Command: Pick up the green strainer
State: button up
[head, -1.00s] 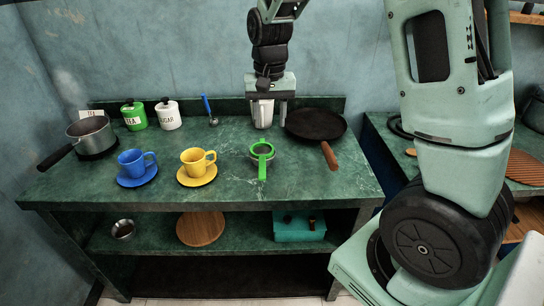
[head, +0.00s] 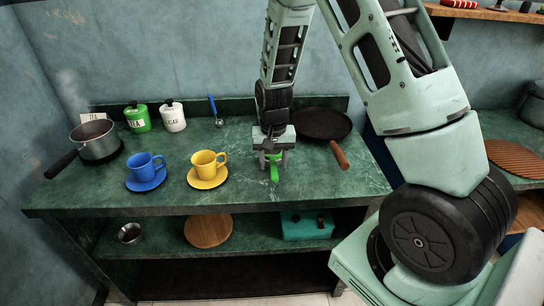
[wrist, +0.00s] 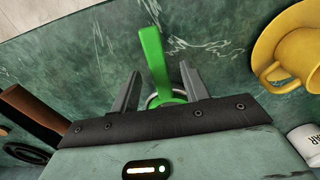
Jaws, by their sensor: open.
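The green strainer (head: 274,172) lies on the green marble counter, right of the yellow cup. My gripper (head: 273,162) is over it, pointing down, and hides most of its bowl in the head view. In the wrist view my gripper (wrist: 158,90) is open, with one finger on each side of the strainer (wrist: 154,62). The green handle extends out past the fingertips, and part of the metal bowl rim shows between the fingers. I cannot tell whether the fingers touch it.
A yellow cup (head: 208,164) on a saucer and a blue cup (head: 146,167) on a saucer stand to the left. A dark pan (head: 320,123) with a brown handle (head: 339,155) is close on the right. The counter's front strip is clear.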

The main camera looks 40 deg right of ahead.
jog(key=shift+f, duration=1.4)
grip_shut()
